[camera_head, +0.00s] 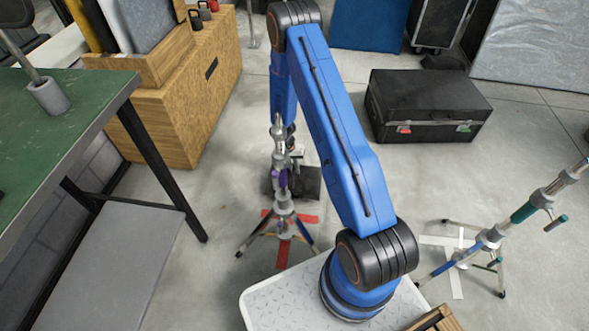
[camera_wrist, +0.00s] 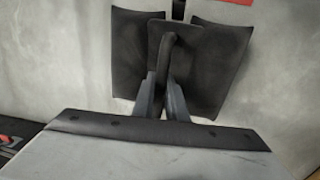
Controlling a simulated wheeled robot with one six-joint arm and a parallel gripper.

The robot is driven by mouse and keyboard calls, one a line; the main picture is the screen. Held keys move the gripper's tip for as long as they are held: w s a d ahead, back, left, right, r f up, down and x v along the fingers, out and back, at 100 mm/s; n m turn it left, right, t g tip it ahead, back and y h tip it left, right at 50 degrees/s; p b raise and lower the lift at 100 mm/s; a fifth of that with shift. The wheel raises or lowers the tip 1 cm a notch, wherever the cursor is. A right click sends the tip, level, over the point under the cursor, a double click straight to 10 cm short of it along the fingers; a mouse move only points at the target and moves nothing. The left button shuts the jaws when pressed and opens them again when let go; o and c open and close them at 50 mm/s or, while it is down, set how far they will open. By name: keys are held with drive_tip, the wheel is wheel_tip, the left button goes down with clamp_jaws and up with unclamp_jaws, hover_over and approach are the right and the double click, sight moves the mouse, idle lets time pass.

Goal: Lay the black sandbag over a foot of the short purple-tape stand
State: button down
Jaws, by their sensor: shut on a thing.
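The black sandbag (camera_wrist: 218,65) has two panels and a strap handle between them. My gripper (camera_wrist: 168,85) is shut on that handle in the wrist view. In the head view the sandbag (camera_head: 308,183) hangs or lies just behind the short purple-tape stand (camera_head: 283,205), partly hidden by it. I cannot tell whether it touches the floor or a foot. The stand is upright, with its legs spread over a red tape cross (camera_head: 283,252). In the head view my gripper is mostly hidden behind the stand's upper part.
Another stand with teal tape (camera_head: 522,212) is at the right, over white floor tape (camera_head: 457,270). A black case (camera_head: 425,105) lies behind. A wooden cabinet (camera_head: 175,110) and a green-topped bench (camera_head: 60,110) are at the left. Floor between stand and case is clear.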

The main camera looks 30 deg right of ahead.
drive_tip(key=shift+f, duration=0.2)
drive_tip(key=c, duration=1.7)
unclamp_jaws()
